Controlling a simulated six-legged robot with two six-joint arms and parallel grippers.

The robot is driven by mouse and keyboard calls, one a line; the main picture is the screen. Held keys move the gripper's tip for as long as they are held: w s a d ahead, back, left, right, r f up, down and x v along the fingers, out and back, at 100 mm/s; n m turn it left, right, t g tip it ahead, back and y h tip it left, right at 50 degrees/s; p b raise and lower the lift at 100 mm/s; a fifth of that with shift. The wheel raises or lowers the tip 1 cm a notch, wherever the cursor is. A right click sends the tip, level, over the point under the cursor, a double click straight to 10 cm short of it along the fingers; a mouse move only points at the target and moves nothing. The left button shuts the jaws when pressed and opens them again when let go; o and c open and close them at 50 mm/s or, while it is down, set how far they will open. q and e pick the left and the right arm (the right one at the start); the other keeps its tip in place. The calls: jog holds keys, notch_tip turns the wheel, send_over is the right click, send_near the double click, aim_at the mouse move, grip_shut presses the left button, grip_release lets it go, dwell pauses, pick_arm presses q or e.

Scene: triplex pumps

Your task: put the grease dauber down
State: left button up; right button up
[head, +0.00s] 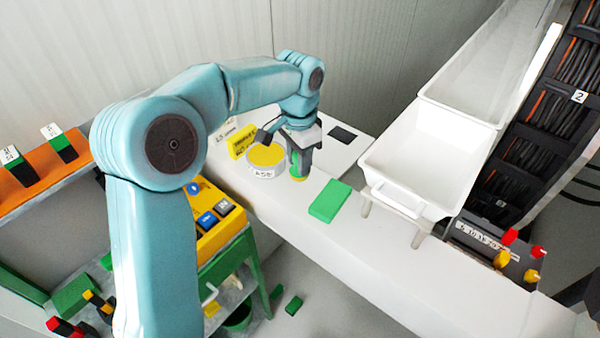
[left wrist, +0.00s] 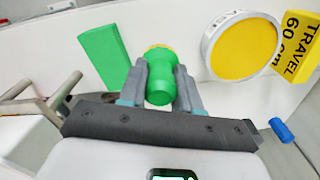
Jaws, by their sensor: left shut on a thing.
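The grease dauber (left wrist: 160,88) has a green handle and a yellow end. My left gripper (head: 299,164) is shut on its green handle, with one finger on each side in the left wrist view. In the head view the dauber's yellow end (head: 299,178) points down at the white bench top (head: 385,250). I cannot tell whether it touches the bench. It is just right of a round white tin with a yellow top (head: 267,157), apart from it in the left wrist view. My right gripper is not in view.
A green block (head: 330,201) lies on the bench right of the gripper. A yellow sign (head: 241,143) stands behind the tin. White bins (head: 425,150) stand to the right, and a dark square (head: 343,134) lies behind. The bench front right of the green block is bare.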

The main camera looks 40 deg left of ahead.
pick_arm(q)
notch_tip(320, 180, down, 4)
jog(key=shift+w+d+f, duration=0.1)
jog(key=shift+w+f, duration=0.05)
jog(key=shift+f, duration=0.25)
jog(key=shift+f, duration=0.2)
jog(key=o, duration=0.9)
jog(key=shift+o, duration=0.2)
jog(key=shift+r, duration=0.5)
notch_tip(320, 180, up, 12)
jog(key=shift+f, duration=0.25)
